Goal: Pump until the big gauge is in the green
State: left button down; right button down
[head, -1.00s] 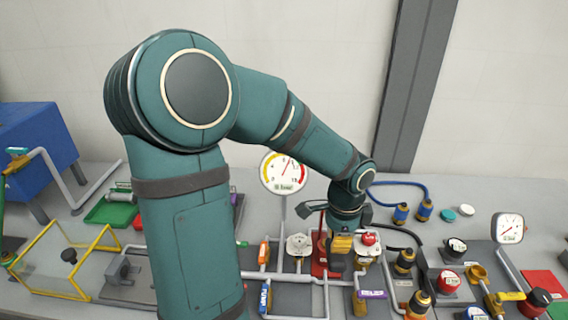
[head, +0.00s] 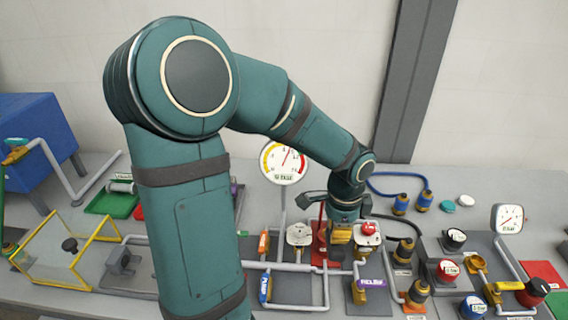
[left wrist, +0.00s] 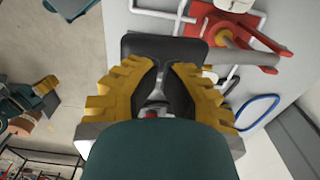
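The big gauge (head: 285,162) stands on a thin stem behind the pump. Its white dial has a yellow arc at left and red at right; the needle points up and slightly right, near a small green patch. I cannot tell if it is inside the green. My left gripper (head: 341,240) points down beside the red pump (head: 320,243). In the left wrist view, the yellow fingers (left wrist: 161,85) come close together at a black block (left wrist: 165,48); whether they clamp it is unclear. The red pump base (left wrist: 228,30) and a grey bar are beyond. My right gripper is out of view.
Valves and pipes crowd the bench around the gripper, including a purple-tagged valve (head: 370,283) and an orange handle (head: 264,242). A smaller gauge (head: 508,218) stands at right. A yellow-framed clear box (head: 57,258) is at left, a blue tank (head: 38,135) behind it.

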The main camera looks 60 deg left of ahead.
pick_arm(q)
notch_tip(320, 180, down, 2)
jog(key=shift+f+b, duration=0.25)
jog(key=shift+b, duration=0.5)
jog(key=shift+f+b, duration=0.95)
jog(key=shift+f, duration=0.3)
notch_tip(320, 180, down, 4)
jog(key=f+b, duration=0.1)
jog(key=b, duration=0.2)
notch_tip(320, 180, up, 10)
jog(key=p, duration=0.8)
jog(key=shift+r, duration=0.55)
jog(key=shift+p, duration=0.3)
notch_tip(320, 180, up, 5)
jog(key=p, duration=0.4)
